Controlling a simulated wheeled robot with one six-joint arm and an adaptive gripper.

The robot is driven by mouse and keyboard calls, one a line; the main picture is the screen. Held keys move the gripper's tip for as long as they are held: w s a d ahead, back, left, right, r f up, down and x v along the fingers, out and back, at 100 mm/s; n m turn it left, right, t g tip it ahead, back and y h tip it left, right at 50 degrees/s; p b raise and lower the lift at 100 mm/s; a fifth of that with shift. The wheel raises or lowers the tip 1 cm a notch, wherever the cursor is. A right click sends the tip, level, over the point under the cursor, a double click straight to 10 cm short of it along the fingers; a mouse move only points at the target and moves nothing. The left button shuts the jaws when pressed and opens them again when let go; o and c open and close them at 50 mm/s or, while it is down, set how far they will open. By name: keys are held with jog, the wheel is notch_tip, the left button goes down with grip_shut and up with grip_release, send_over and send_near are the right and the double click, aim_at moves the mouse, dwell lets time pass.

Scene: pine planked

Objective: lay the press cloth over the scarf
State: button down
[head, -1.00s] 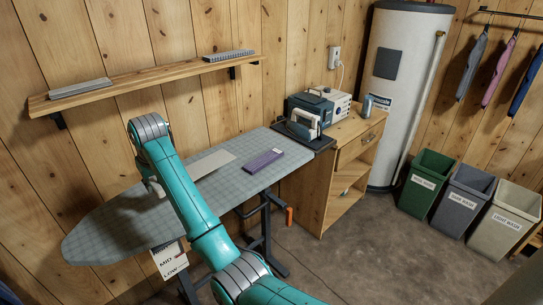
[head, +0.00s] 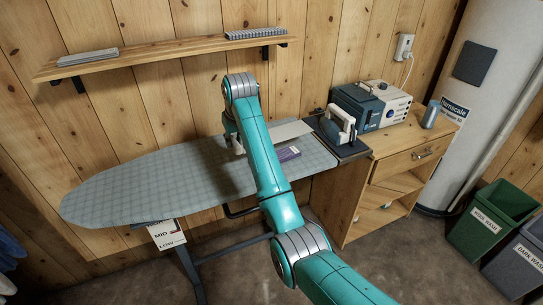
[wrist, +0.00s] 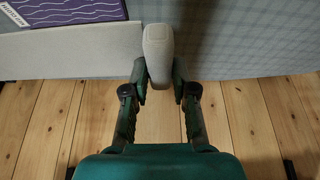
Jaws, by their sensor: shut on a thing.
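The press cloth (head: 291,132) is a flat pale sheet over the right part of the ironing board, with a rounded grey grip (wrist: 158,55) at its end. My gripper (wrist: 160,80) is shut on that grip; in the head view the gripper (head: 236,145) is left of the sheet. The scarf (head: 288,154) is a folded purple piece on the board, partly behind my arm. It shows wavy lines and a pale label in the wrist view (wrist: 70,9). The cloth lies along the scarf's wall side. I cannot tell whether their edges overlap or how high the cloth is.
The ironing board (head: 150,185) is bare to the left. An iron (head: 340,125) stands on a dark pad at its right end, beside a wooden cabinet (head: 400,150) with a boxy blue device (head: 370,105). A wall shelf (head: 165,55) hangs above the board.

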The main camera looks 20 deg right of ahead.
notch_tip(320, 180, down, 5)
jog(key=shift+d+f, duration=0.15)
jog(key=shift+f, duration=2.1)
jog(key=c, duration=0.9)
grip_release()
jog(key=shift+c, duration=0.2)
jog(key=v, duration=1.2)
